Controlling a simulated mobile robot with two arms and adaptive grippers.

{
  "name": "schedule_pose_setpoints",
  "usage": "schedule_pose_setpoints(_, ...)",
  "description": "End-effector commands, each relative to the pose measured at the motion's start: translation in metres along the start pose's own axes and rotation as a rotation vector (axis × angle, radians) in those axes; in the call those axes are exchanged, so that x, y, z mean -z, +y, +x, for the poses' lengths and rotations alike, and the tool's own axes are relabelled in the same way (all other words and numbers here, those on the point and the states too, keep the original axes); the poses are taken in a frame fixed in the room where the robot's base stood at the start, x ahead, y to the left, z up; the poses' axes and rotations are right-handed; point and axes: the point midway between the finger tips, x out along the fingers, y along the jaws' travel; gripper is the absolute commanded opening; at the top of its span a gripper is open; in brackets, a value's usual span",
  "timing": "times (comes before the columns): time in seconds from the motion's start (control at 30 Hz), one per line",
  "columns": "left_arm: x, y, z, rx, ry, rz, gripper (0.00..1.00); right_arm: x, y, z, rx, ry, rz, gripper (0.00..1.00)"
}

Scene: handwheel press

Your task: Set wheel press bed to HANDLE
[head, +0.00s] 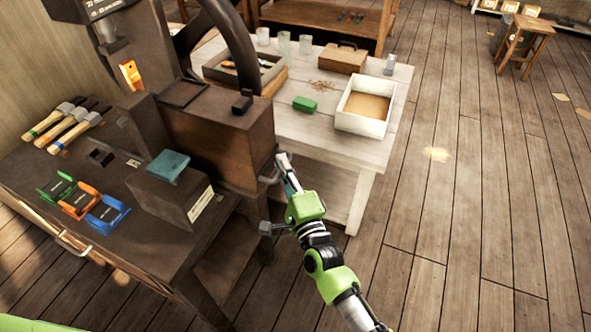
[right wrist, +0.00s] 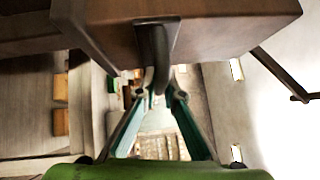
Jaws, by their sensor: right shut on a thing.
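The wheel press (head: 218,128) stands on a dark bench at the left, a dark brown block body with part of a large dark wheel (head: 232,45) above it. An orange piece (head: 131,75) is on its column. My right gripper (head: 281,165) is at the press's right side, shut on a dark grey handle (head: 268,176). In the right wrist view the handle (right wrist: 153,50) hangs from the brown body, and the gripper's teal fingers (right wrist: 157,92) close at its lower part. The exact contact is partly hidden. My left gripper is not in view.
Several tools with wooden handles (head: 68,130) and green, orange and blue cradles (head: 80,202) lie on the bench. A teal-topped box (head: 170,188) stands in front. A white table (head: 345,150) holds a tray (head: 365,105) and a green block (head: 305,104). The floor right is mostly clear.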

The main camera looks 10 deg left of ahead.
Motion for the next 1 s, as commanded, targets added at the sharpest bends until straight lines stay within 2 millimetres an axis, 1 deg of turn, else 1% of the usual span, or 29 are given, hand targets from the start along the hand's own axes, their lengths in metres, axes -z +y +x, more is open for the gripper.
schedule_pose_setpoints(0.03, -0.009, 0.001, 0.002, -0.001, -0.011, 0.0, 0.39, -0.003, 0.001, 0.003, 0.001, -0.002, 0.003, 0.0)
schedule_pose_setpoints(0.1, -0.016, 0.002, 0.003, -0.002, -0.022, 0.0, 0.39, -0.005, 0.001, 0.005, 0.0, -0.002, 0.002, 0.0)
schedule_pose_setpoints(0.17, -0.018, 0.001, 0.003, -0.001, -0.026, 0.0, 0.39, -0.006, 0.001, 0.006, 0.0, -0.002, 0.002, 0.0)
schedule_pose_setpoints(0.33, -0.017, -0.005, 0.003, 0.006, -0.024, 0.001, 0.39, -0.007, 0.001, 0.006, -0.001, -0.002, 0.001, 0.0)
schedule_pose_setpoints(0.5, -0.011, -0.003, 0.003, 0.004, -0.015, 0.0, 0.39, -0.007, 0.001, 0.006, -0.001, -0.002, 0.002, 0.0)
schedule_pose_setpoints(0.53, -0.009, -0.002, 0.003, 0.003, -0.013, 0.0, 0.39, -0.007, 0.001, 0.006, -0.001, -0.002, 0.002, 0.16)
schedule_pose_setpoints(0.57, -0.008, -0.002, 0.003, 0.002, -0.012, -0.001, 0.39, -0.007, 0.001, 0.006, -0.001, -0.002, 0.002, 0.24)
schedule_pose_setpoints(0.6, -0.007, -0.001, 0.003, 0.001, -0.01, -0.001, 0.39, -0.007, 0.001, 0.006, -0.001, -0.002, 0.002, 0.26)
schedule_pose_setpoints(0.87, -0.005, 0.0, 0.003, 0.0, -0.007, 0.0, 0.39, -0.007, 0.001, 0.006, 0.0, -0.002, 0.002, 0.26)
schedule_pose_setpoints(1.0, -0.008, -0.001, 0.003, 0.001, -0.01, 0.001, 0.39, -0.006, 0.001, 0.0, -0.001, -0.001, 0.001, 0.26)
